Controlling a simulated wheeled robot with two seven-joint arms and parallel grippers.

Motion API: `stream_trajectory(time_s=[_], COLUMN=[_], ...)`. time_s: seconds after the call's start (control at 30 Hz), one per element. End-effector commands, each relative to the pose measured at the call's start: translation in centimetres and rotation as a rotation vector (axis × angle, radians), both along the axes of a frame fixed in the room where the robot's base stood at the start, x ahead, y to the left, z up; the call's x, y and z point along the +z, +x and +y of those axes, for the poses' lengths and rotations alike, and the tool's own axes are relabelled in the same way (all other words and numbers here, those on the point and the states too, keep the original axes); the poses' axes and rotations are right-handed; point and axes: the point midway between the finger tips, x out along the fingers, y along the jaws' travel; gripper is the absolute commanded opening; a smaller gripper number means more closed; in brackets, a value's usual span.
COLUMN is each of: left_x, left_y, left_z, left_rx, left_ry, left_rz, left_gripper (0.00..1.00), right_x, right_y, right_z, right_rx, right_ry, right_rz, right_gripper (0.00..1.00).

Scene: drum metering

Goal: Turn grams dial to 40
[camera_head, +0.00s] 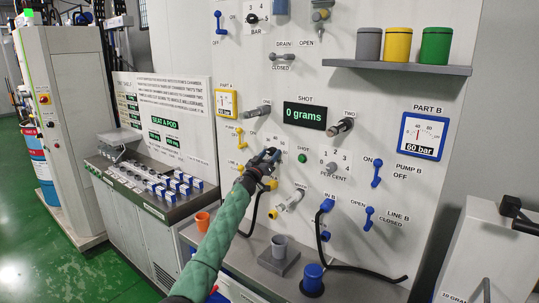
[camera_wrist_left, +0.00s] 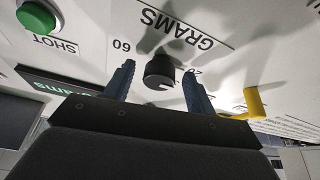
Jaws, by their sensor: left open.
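The grams dial is a small black knob (camera_wrist_left: 160,72) on the white panel, with the word GRAMS and the numbers 60 and 20 partly showing around it, upside down in the left wrist view. I cannot tell its exact pointer setting. My left gripper (camera_head: 268,157) is open at the panel. In the left wrist view its two blue-grey fingers stand on either side of the knob, with gaps visible. In the head view the gripper and arm hide the dial. The shot display (camera_head: 305,115) reads 0 grams. My right gripper is not in view.
A green shot button (camera_head: 302,158) is right of the gripper; a yellow lever (camera_wrist_left: 252,103) is near one finger. A percent dial (camera_head: 331,168) and blue levers are further right. A shelf (camera_head: 398,67) holds three cups.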

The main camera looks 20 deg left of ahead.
Motion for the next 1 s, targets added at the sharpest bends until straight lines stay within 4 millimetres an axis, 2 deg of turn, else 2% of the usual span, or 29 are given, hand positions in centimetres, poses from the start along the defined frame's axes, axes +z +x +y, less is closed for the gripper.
stream_trajectory(time_s=[0.27, 0.5, 0.87, 1.0], left_x=[0.0, 0.0, 0.0, -0.1], left_y=[0.1, 0.1, 0.1, 0.2], left_z=[0.0, 0.0, 0.1, 0.2], left_rx=[0.0, 0.0, 0.0, 0.001], left_ry=[0.0, 0.0, 0.049, 0.12], left_rz=[0.0, 0.0, -0.018, -0.043], left_gripper=[0.56, 0.12, 0.12, 0.12], right_x=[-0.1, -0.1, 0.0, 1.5], right_y=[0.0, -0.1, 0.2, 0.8], right_z=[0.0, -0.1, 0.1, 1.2], right_rx=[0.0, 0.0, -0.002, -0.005], right_ry=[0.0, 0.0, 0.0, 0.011], right_rz=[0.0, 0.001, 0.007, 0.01], right_gripper=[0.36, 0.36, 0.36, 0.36])
